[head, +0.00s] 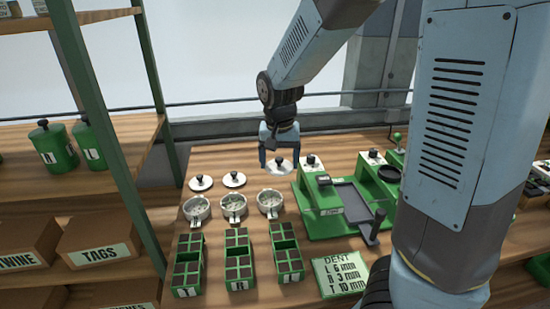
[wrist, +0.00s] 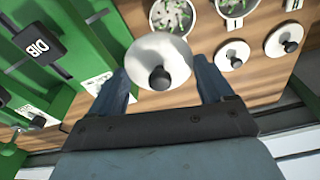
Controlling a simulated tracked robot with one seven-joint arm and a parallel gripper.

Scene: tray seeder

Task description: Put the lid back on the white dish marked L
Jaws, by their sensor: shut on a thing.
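My gripper (head: 279,158) is shut on a round white lid (head: 279,168) with a black knob. In the wrist view the same lid (wrist: 150,52) sits between the two fingertips, knob toward the camera. Its height over the bench is hard to tell. Three round white dishes, left (head: 196,211), middle (head: 233,208) and right (head: 270,204), stand uncovered in a row with pale green bits inside. The held lid is behind the right dish, apart from it. I cannot read the dishes' marks, so I cannot tell which is L.
Two more knobbed lids (head: 201,183) (head: 234,180) lie behind the left and middle dishes. Green cell trays (head: 237,262) stand in front. A green seeder machine (head: 335,225) is close on the right, with a DENT card (head: 340,275) before it. A green shelf post (head: 100,130) rises at left.

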